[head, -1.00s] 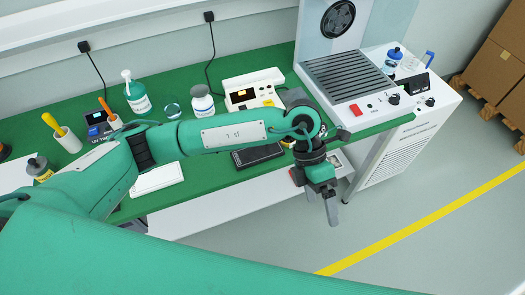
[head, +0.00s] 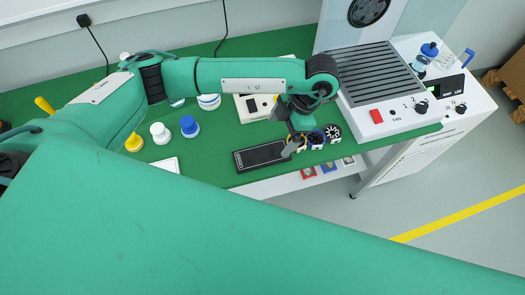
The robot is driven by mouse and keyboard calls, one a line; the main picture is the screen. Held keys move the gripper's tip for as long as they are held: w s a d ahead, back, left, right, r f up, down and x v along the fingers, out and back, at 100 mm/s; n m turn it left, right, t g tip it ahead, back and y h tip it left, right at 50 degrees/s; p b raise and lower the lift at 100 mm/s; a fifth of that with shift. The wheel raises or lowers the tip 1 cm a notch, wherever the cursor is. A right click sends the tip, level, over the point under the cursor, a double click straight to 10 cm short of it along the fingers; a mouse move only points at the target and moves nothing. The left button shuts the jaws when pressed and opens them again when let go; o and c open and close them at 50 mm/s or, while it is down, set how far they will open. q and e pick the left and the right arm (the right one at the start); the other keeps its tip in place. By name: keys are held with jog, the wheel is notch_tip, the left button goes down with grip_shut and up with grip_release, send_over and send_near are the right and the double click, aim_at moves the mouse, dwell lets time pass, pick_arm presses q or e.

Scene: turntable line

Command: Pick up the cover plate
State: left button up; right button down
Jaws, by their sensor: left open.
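I cannot pick out a cover plate with certainty. A flat black rectangular piece (head: 262,156) with small white lettering lies on the green bench top near its front edge. My left gripper (head: 291,149) is open and points down at the right end of this black piece, beside a row of small round parts. Its fingers partly hide the leftmost, yellow-rimmed part (head: 301,144). A blue-rimmed round part (head: 316,139) and a dark round part (head: 333,132) sit to its right. I cannot tell whether the fingers touch anything. My right gripper is out of view.
A white unit with a dark grille (head: 375,80) and a red button stands at the right. Blue (head: 190,126), white (head: 160,132) and yellow-topped (head: 134,142) items stand at the left. A white device (head: 255,105) is behind the gripper. My green arm covers the foreground.

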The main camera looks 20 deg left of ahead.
aim_at(263, 155)
pick_arm(q)
jog(key=x, duration=0.2)
jog(key=shift+a+f, duration=0.15)
jog(key=shift+f, duration=0.15)
jog(key=x, duration=0.2)
jog(key=shift+s+a+f, duration=0.1)
jog(key=shift+f, duration=0.25)
jog(key=shift+p+x, duration=0.8)
jog(key=shift+x, duration=0.65)
jog(key=shift+s+a+f+p, duration=0.2)
jog(key=shift+a+f+p, duration=0.15)
jog(key=shift+a+f, duration=0.3)
jog(key=shift+f, duration=0.35)
jog(key=shift+d, duration=0.1)
jog(key=shift+c, duration=0.6)
jog(key=c, duration=1)
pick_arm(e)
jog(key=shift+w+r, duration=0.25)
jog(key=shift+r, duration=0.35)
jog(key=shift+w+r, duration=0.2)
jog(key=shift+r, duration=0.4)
